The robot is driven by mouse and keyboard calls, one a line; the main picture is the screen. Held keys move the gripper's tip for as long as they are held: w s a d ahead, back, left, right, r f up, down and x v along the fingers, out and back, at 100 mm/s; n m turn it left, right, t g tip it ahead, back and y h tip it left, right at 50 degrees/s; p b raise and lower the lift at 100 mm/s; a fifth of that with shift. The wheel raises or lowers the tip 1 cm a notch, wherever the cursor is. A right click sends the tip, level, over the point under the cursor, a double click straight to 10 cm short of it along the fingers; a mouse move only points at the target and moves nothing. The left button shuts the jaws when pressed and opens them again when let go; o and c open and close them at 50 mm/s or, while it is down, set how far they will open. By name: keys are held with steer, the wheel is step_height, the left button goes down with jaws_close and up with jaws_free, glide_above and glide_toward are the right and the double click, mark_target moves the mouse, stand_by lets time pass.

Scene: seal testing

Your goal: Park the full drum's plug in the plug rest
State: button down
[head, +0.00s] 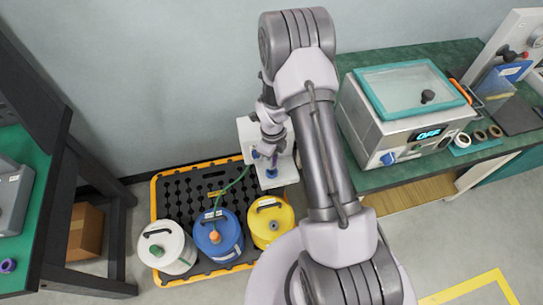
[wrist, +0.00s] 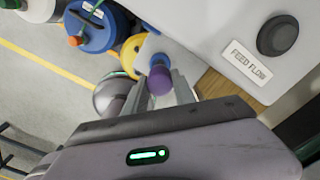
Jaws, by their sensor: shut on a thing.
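My gripper (head: 267,152) is shut on a purple plug (wrist: 159,83), which sits between both fingers in the wrist view. In the head view, my gripper is over a white stand (head: 286,173), with a blue round piece (head: 271,172) just below it. A blue part (wrist: 158,61) also shows right beyond the plug in the wrist view; I cannot tell whether they touch. The yellow drum (head: 265,238) has a dark round spot on its top, perhaps an open hole. The blue drum (head: 230,245) has an orange cap with a green hose. The white drum (head: 178,258) has a green cap.
The drums stand on a black grated pallet (head: 180,192) with a yellow rim. A grey machine (head: 408,137) with a clear lid stands on the green bench at right. A panel marked FEED FLOW (wrist: 240,45) is close to my gripper. A brown box (head: 86,230) is at left.

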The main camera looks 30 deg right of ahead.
steer(key=shift+f, duration=0.6)
steer(key=shift+f+b, duration=1.45)
steer(key=shift+b, duration=0.75)
steer(key=c, duration=0.9)
jaws_free()
steer(key=shift+c, duration=0.2)
step_height(320, 180, up, 18)
steer(key=p, duration=0.6)
steer(key=shift+f, duration=0.25)
